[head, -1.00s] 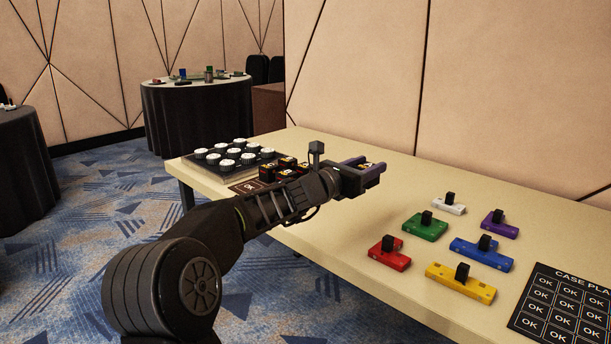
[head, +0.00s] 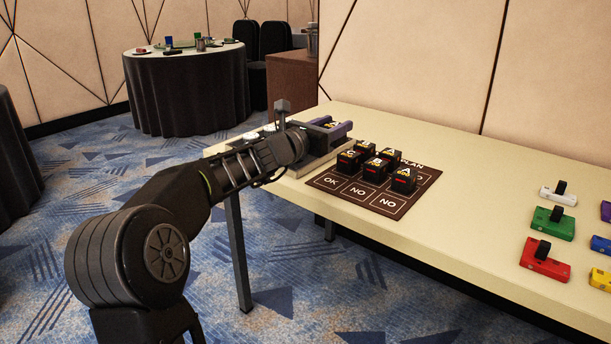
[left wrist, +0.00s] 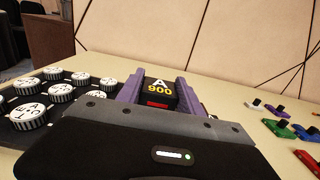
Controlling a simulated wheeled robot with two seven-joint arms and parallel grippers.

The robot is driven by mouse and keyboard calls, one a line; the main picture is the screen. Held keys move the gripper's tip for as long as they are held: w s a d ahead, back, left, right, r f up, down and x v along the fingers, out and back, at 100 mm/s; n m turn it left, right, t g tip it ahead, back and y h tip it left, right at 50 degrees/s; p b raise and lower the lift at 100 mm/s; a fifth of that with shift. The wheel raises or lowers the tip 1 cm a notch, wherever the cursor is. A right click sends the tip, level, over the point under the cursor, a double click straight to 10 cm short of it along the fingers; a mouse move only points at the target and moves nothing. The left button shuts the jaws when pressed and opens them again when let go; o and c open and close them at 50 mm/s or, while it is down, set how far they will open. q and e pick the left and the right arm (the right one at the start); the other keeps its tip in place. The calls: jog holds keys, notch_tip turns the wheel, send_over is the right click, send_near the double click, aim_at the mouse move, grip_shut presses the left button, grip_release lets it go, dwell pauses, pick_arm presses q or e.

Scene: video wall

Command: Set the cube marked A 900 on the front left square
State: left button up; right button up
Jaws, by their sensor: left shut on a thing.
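My left gripper (head: 338,127) has purple fingers and is shut on the black cube marked A 900 (left wrist: 158,88), whose white A and yellow 900 show in the left wrist view. In the head view the gripper is beyond and left of a dark brown mat (head: 412,201) with printed squares. Several black cubes (head: 403,180) stand on the mat. The front left square (head: 330,181) reads OK and is bare, as are the two NO squares (head: 357,191) beside it. The right gripper is not in view.
A dark tray of white round pieces (left wrist: 62,92) lies left of the gripper, mostly hidden by my arm in the head view. Coloured blocks with black knobs (head: 546,262) stand to the right. The table (head: 470,200) is clear between mat and blocks.

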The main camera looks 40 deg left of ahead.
pick_arm(q)
jog(key=shift+a, duration=0.15)
jog(key=shift+f+b, duration=1.35)
jog(key=shift+f, duration=1.1)
jog(key=shift+f+b, duration=1.35)
jog(key=shift+f, duration=1.15)
